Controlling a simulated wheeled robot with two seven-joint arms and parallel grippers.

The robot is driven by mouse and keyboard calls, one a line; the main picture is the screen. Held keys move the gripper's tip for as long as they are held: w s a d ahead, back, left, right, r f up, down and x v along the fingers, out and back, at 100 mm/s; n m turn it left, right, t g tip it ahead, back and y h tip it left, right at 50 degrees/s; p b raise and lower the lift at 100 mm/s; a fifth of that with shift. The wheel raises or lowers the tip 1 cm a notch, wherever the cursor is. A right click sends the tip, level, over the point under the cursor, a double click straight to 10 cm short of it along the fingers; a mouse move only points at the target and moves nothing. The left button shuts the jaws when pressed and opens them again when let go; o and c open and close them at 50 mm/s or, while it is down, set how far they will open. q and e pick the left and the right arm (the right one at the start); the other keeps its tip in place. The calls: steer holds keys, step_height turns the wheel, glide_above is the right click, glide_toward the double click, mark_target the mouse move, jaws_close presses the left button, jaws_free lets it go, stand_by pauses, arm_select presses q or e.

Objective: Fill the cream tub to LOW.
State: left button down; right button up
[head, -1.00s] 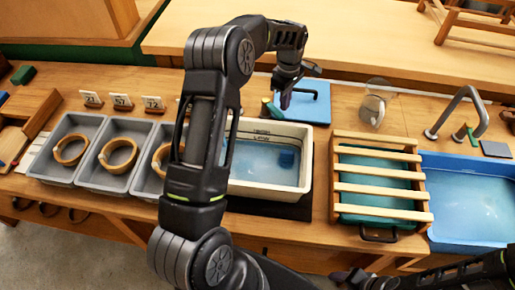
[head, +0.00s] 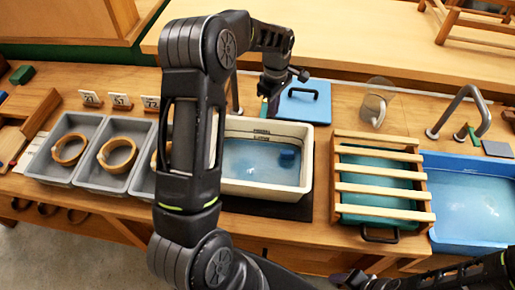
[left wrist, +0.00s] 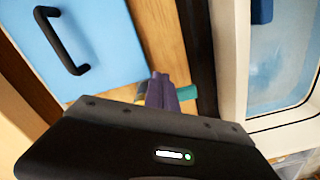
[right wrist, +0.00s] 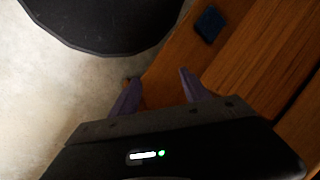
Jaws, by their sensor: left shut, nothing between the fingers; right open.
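The cream tub (head: 306,165) stands in the middle of the counter with bluish water and a small blue block (head: 288,158) in it. Dark marks show on its far inner wall, too small to read. A grey tap (head: 235,95) stands behind it, partly hidden by my left arm. My left gripper (head: 268,100) is shut and empty, pointing down behind the tub. In the left wrist view its fingertips (left wrist: 160,80) are close beside a teal-green lever (left wrist: 187,92); I cannot tell whether they touch. My right gripper (right wrist: 158,78) is open and empty, low in front of the counter.
A blue lid with a black handle (head: 303,98) lies behind the tub. Grey bins (head: 107,180) with wooden rings stand left. A slatted rack (head: 380,193) and a blue basin (head: 470,240) with another tap (head: 465,100) stand right. A clear round object (head: 375,105) is behind the rack.

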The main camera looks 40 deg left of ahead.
arm_select(q)
step_height(320, 180, up, 6)
steer(key=w+d+p, duration=0.1)
steer(key=p, duration=0.2)
steer(key=shift+w+p, duration=0.2)
steer(key=shift+p, duration=0.2)
steer(key=shift+d, duration=0.1)
